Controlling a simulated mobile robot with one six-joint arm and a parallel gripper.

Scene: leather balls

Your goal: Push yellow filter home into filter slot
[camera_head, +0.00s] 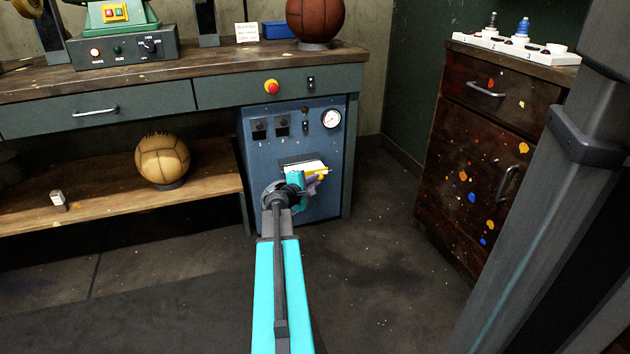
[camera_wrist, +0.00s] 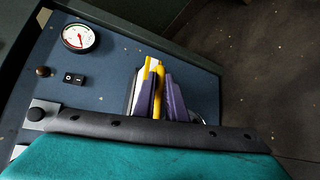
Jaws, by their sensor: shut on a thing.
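The yellow filter (camera_wrist: 156,76), with a white face and a yellow edge, stands between the two purple fingers of my gripper (camera_wrist: 160,98) in the wrist view. My gripper is shut on it. In the head view the filter (camera_head: 305,167) is at the front of the blue machine, at the dark filter slot (camera_head: 284,161), and part of it shows outside the panel. My gripper (camera_head: 312,184) and wrist cover the lower part of the slot. How deep the filter sits is hidden.
The blue machine (camera_head: 257,175) has a gauge (camera_head: 332,118) and switches above the slot. A workbench (camera_head: 190,68) overhangs it. A paint-spotted cabinet (camera_head: 470,150) stands to the right. A tan ball (camera_head: 162,160) rests on the low shelf at left. The floor between is clear.

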